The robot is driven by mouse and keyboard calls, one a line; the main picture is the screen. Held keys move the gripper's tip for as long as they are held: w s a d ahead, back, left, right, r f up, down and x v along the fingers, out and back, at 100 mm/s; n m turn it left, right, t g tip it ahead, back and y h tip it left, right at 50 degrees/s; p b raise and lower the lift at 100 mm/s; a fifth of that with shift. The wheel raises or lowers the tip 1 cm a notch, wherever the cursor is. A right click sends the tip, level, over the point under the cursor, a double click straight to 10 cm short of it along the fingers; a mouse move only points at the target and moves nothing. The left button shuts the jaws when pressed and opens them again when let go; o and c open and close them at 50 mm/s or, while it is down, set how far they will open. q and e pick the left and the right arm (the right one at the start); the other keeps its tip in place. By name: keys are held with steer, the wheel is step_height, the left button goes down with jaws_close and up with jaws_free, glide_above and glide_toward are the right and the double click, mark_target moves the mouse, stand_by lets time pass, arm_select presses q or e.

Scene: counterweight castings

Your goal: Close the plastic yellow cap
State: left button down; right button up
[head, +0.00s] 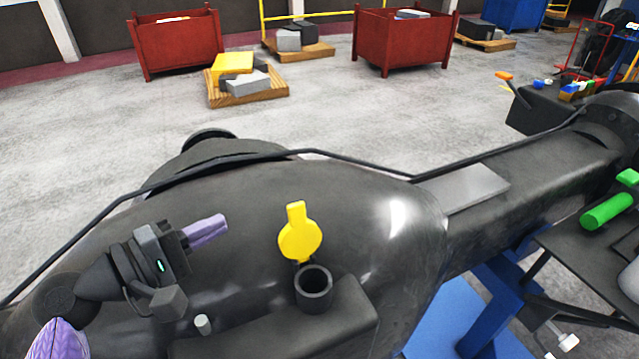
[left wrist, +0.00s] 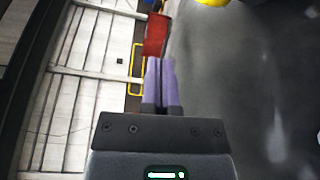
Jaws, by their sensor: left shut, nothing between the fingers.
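The yellow cap (head: 300,235) stands upright on its hinge behind a short dark pipe opening (head: 313,285) on the large dark casting. The cap is open, and the dark hollow of the pipe shows. My left gripper (head: 222,226) has purple fingers and is shut and empty, left of the cap and apart from it. In the left wrist view the shut purple fingers (left wrist: 161,66) show, and a part of the cap (left wrist: 212,3) shows at the top edge.
The dark casting (head: 370,215) fills the front, with a thin dark hose (head: 365,163) along its far side. A small grey peg (head: 203,324) stands left of the pipe. Red bins (head: 178,42) and a loaded pallet (head: 250,92) stand on the floor far behind. A green-handled object (head: 607,211) lies at right.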

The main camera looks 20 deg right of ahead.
mark_target(299, 231)
arm_select(q)
steer(key=shift+w+d+r, duration=0.15)
steer(key=shift+w+d, duration=0.2)
steer(key=shift+d, duration=0.45)
steer(key=p+x, duration=0.1)
steer(key=x, duration=0.3)
steer(key=shift+w+d+r, duration=0.1)
steer(key=shift+d, duration=0.2)
steer(key=x, duration=0.3)
steer(key=shift+w+d+p, duration=0.1)
steer(key=shift+d+p, duration=0.25)
steer(key=shift+d, duration=0.05)
steer(key=s+p, duration=0.3)
steer(key=s, duration=0.1)
steer(key=shift+r, duration=0.15)
arm_select(e)
step_height(299, 231, up, 5)
steer(key=shift+a+f, duration=0.15)
steer(key=shift+f, duration=0.1)
